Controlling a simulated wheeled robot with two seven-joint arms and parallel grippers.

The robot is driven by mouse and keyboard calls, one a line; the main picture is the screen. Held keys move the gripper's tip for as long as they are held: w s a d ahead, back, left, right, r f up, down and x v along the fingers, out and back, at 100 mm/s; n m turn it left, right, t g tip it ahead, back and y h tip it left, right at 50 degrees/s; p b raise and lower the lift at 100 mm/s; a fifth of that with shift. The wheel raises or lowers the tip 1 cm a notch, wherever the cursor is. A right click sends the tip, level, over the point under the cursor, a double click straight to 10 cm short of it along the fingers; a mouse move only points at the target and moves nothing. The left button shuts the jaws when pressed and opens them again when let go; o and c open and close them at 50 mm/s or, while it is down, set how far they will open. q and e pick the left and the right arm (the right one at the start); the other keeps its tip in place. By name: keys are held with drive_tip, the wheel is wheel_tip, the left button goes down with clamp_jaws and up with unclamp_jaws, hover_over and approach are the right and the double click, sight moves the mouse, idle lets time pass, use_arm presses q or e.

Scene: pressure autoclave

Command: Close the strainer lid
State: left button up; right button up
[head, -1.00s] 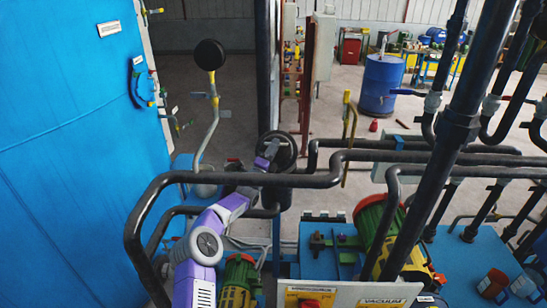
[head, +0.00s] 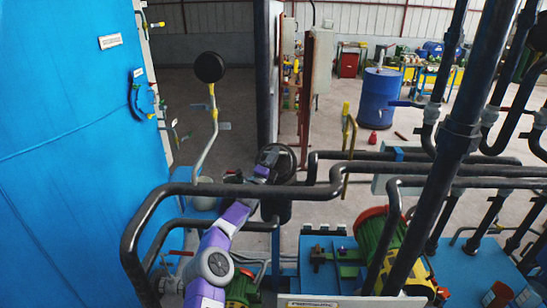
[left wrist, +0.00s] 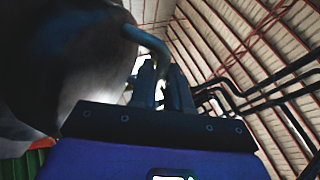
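The strainer appears to be the dark upright cylinder (head: 276,207) behind the bent black pipes in the head view. Its round black lid (head: 279,153) shows at the top, tilted up and partly hidden by my left gripper. My left gripper (head: 262,169) is at the left side of the lid, at the end of my purple arm. In the left wrist view its dark fingers (left wrist: 165,85) stand close together. A bent bar (left wrist: 152,42) runs from a large dark rounded surface (left wrist: 60,55) to the fingertips; whether they grip it is unclear. My right gripper is out of view.
Bent black pipes (head: 240,190) cross in front of the strainer and above my left arm. A blue autoclave wall (head: 70,150) fills the left. A gauge (head: 209,67) on a thin stem rises left of the lid. Green pump machinery (head: 378,240) stands at right.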

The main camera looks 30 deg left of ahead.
use_arm(q)
drive_tip(key=o, duration=0.4)
drive_tip(key=shift+s+d+r, duration=0.1)
drive_tip(key=shift+s+r, duration=0.05)
drive_tip(key=shift+r, duration=0.55)
drive_tip(key=shift+f, duration=0.1)
drive_tip(key=shift+f, duration=0.2)
drive_tip(key=shift+s+f, duration=0.25)
drive_tip(key=shift+s+f+b, duration=0.3)
drive_tip(key=shift+s+b, duration=0.05)
drive_tip(key=shift+s, duration=0.2)
drive_tip(key=shift+b+v, duration=0.45)
drive_tip(key=shift+v, duration=2.35)
drive_tip(key=shift+r, duration=0.1)
